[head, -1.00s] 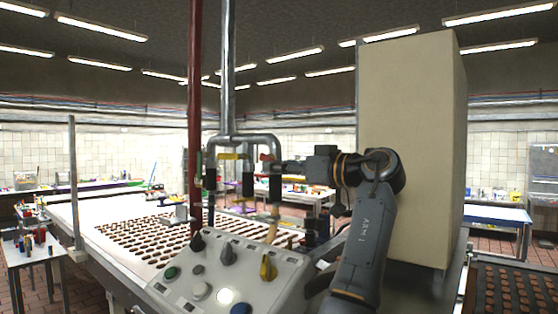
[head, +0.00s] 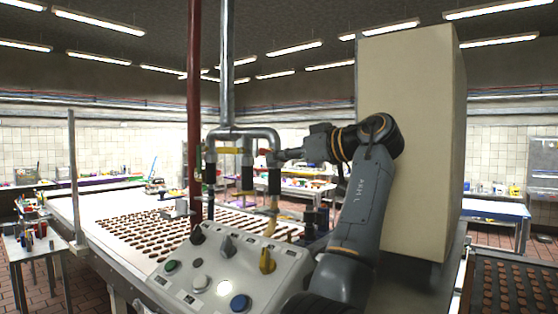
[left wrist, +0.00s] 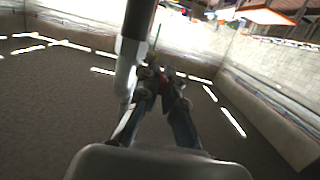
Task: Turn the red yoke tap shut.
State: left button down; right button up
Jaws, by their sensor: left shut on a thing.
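The red yoke tap (head: 264,151) shows as a small red handle on the right branch of the grey pipe yoke (head: 240,133), above a black-sleeved drop pipe. My left gripper (head: 279,154) reaches it from the right and is shut on it; the fingers partly hide the handle. In the left wrist view, the two fingers of my left gripper (left wrist: 162,78) come together on a small reddish part beside a grey pipe (left wrist: 126,70). The exact angle of the handle is hard to tell. My right gripper is not in view.
A dark red vertical pipe (head: 194,90) stands to the left. Below is a control panel (head: 215,268) with knobs and buttons. A tall cream cabinet (head: 408,140) stands behind my left arm.

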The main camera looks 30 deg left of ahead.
pick_arm(q)
jog(key=shift+r+h, duration=0.7)
jog(key=shift+h, duration=0.5)
jog(key=c, duration=1.5)
grip_release()
jog(key=shift+f, duration=0.1)
jog(key=shift+f, duration=0.2)
